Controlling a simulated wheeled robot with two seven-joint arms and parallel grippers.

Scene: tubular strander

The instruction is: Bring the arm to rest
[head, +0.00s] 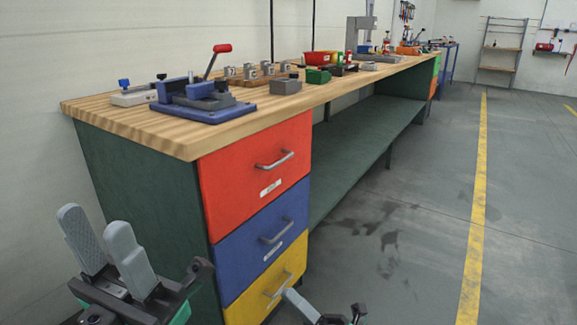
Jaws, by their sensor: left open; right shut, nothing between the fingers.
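My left gripper (96,222) is at the lower left, in front of the workbench's green end panel. Its two grey fingers point up and stand apart, with nothing between them. My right gripper (292,296) is at the bottom edge, in front of the yellow drawer (260,292). Only its grey finger tip and part of its dark body show; it is shut and holds nothing. Most of both arms is out of view.
The long workbench (130,122) has a wooden top, with a blue fixture with a red-handled lever (205,100) near its close end. Red (255,170) and blue (262,240) drawers sit above the yellow one. Grey floor right of the bench is clear, with a yellow line (474,230).

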